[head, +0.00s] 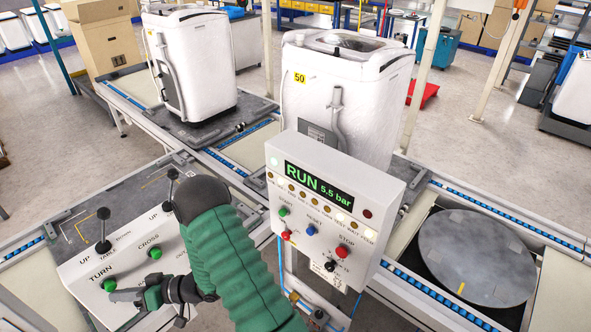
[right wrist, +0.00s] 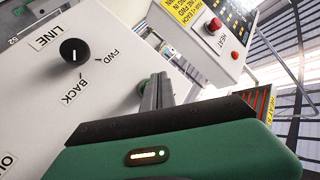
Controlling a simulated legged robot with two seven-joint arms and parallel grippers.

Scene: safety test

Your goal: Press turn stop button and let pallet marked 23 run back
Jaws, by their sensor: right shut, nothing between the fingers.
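A sloped white control panel (head: 85,270) at the lower left of the head view carries levers and green buttons. A green button (head: 110,283) sits just below the TURN label, and another (head: 155,252) by a second label. My right gripper (head: 118,295) is shut and empty, low over the panel near the TURN button; I cannot tell if it touches. In the right wrist view its fingers (right wrist: 157,94) show beside the panel face, with a black LINE knob (right wrist: 74,51) marked FWD and BACK. No stop label near TURN and no number 23 is readable. My left gripper is out of view.
A control box (head: 335,215) shows RUN 5.5 bar, with a red STOP button (head: 343,252). A washing machine tagged 50 (head: 340,95) stands behind it, another (head: 190,60) further left. A round grey turntable (head: 478,262) is empty at right. Blue-roller conveyors (head: 510,222) surround the panels.

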